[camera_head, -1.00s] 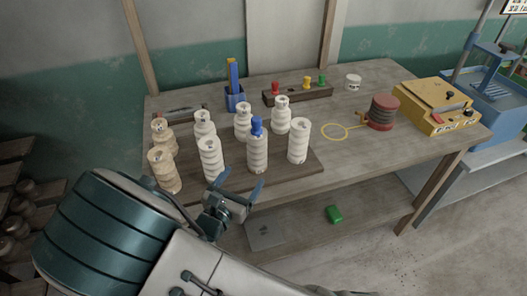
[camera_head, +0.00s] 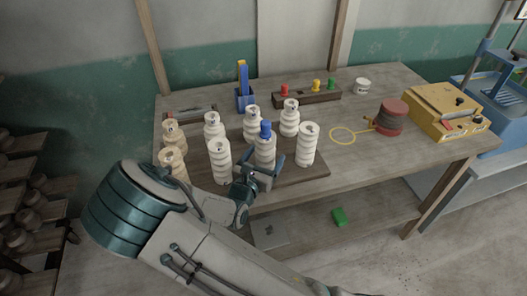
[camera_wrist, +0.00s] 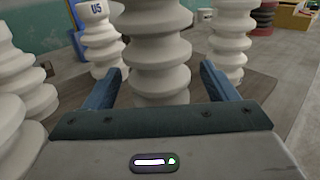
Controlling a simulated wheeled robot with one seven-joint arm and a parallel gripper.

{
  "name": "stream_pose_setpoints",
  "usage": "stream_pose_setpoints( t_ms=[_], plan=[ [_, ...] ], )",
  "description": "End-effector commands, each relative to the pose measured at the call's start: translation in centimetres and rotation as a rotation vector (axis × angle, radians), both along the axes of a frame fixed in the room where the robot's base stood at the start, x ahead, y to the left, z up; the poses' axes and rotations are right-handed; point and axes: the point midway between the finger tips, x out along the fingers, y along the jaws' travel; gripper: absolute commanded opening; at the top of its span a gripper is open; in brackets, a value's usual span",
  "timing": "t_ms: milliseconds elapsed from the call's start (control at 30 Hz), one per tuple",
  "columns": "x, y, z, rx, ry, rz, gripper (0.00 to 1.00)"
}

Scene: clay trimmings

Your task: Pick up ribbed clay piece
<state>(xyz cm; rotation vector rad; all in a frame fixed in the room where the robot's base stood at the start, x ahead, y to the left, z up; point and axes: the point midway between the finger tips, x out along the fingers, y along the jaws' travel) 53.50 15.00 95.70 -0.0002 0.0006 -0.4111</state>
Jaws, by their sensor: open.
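Several ribbed clay pieces stand upright on a dark board (camera_head: 300,176) on the table. The one with a blue cap (camera_head: 265,152) is in the front row, and my gripper (camera_head: 264,166) is at it. In the wrist view a ribbed white piece (camera_wrist: 157,55) stands between the two blue fingers of my gripper (camera_wrist: 162,85), which are apart, with gaps on both sides. Its top is cut off in that view. A white ribbed piece (camera_head: 307,146) stands to the right, and another (camera_head: 220,160) to the left. A piece marked U5 (camera_wrist: 98,38) is behind at left.
A blue holder (camera_head: 244,101), a wooden rack with coloured knobs (camera_head: 307,97) and a white jar (camera_head: 361,87) stand at the back. A red-ended spool (camera_head: 391,117) and a yellow box (camera_head: 446,110) are at right. Neighbouring clay pieces stand close on both sides.

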Motion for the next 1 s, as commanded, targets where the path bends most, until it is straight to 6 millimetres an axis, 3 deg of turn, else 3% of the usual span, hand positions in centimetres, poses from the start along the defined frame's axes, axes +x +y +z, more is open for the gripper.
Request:
stream_pose_setpoints(
  t_ms=[133,400,433,667,1000],
  plan=[
    [1.7,-0.7,0.1,0.000,0.000,-0.001,0.79],
    [2.0,-0.8,0.0,0.000,0.001,0.002,0.79],
    [2.0,-0.8,0.0,0.000,0.001,0.002,0.77],
    [2.0,-0.8,0.0,0.000,0.001,0.001,0.13],
    [2.0,-0.8,0.3,0.001,-0.003,0.001,0.12]
  ],
)
